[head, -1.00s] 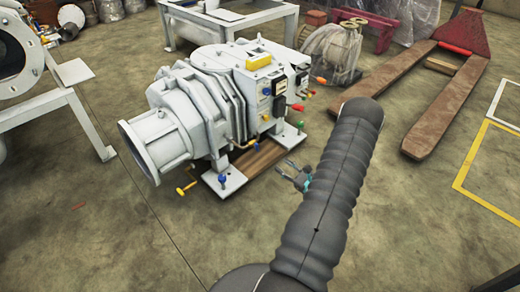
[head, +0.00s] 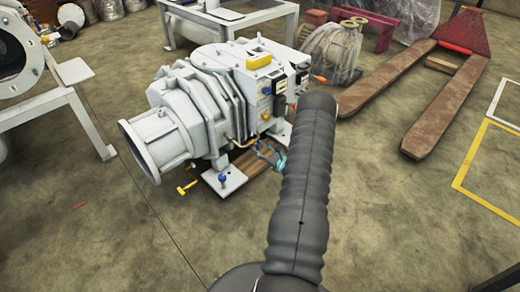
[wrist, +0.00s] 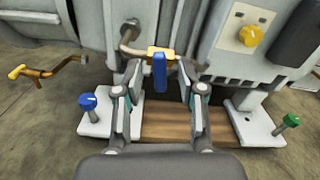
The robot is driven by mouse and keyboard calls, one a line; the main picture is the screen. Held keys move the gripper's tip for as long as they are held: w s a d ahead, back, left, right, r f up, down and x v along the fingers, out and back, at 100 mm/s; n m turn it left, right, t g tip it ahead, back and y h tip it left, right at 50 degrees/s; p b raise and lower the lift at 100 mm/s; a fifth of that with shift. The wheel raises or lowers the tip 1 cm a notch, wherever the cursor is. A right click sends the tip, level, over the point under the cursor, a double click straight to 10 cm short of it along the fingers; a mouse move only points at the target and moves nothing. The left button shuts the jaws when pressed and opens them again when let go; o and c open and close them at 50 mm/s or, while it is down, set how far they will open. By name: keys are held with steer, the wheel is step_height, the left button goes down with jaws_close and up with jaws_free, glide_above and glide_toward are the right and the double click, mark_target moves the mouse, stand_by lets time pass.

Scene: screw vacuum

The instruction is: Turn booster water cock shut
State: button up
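In the wrist view a small cock with a yellow body (wrist: 159,50) and a blue lever (wrist: 159,73) sits on a pipe at the pump's lower side. The lever hangs down, roughly upright in the picture. My gripper (wrist: 159,78) is open, one finger either side of the lever, with a visible gap on both sides. I cannot tell how near the fingertips are in depth. In the head view my gripper (head: 268,154) is beside the base of the white pump (head: 205,110), partly hidden by my arm. No label shows which cock is the booster water cock.
A yellow-handled valve (wrist: 18,72) sticks out on a pipe at left. A blue knob (wrist: 87,101) and a green knob (wrist: 291,121) stand on the feet. A yellow knob (wrist: 250,35) is on the panel. A pallet jack (head: 448,100) stands at right; front floor is clear.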

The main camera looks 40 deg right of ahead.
jaws_close()
steer(key=shift+f, duration=0.1)
steer(key=shift+m+b, duration=0.4)
steer(key=shift+m, duration=0.9)
